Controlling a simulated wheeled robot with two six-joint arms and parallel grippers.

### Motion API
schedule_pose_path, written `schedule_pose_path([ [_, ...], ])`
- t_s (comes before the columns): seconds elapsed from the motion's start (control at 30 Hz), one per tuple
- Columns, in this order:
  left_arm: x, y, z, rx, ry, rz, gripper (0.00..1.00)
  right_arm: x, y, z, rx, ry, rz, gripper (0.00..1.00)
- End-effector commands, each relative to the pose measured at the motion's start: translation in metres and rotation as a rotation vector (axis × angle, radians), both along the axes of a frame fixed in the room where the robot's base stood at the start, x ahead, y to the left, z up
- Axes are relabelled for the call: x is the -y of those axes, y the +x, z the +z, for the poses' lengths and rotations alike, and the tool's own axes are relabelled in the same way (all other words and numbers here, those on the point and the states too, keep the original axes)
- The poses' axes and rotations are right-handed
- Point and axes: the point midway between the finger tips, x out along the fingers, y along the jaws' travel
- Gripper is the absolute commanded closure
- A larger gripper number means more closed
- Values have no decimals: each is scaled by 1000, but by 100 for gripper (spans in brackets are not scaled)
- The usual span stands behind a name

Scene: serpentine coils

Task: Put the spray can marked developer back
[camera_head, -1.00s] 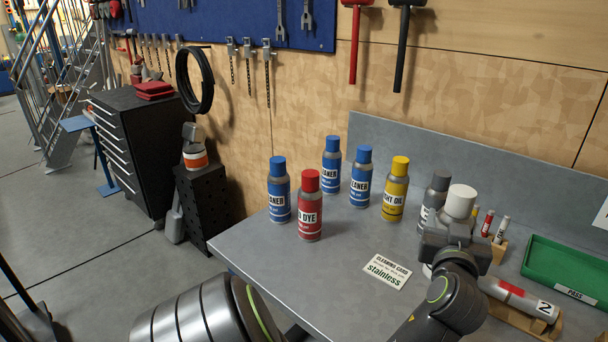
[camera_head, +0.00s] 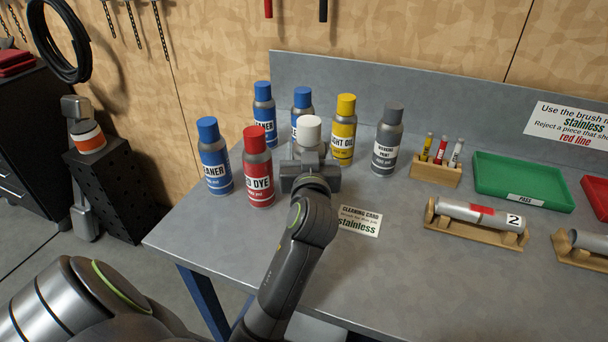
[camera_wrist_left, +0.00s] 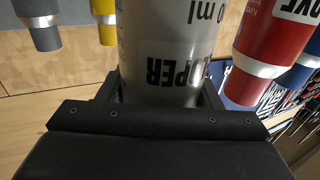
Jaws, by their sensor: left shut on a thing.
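My right gripper is not in view.
The red dye can (camera_head: 258,172) stands close left of the held can. Blue cleaner cans (camera_head: 214,160), a yellow light oil can (camera_head: 343,132) and a grey can (camera_head: 387,142) stand around. A cleaning card (camera_head: 358,221) lies in front. A green tray (camera_head: 520,178) is right.

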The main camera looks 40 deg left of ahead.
Motion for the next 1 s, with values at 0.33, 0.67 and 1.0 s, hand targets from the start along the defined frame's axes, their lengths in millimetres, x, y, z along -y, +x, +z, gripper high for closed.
schedule_pose_path([
  [0.33, 0, 0, -41, 0, 2, 1, 76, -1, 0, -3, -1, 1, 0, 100],
  [0.67, 0, 0, -45, 4, 2, -1, 76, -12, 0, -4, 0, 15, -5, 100],
  [1.0, 0, 0, -48, 1, 1, 0, 19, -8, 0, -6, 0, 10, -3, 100],
])
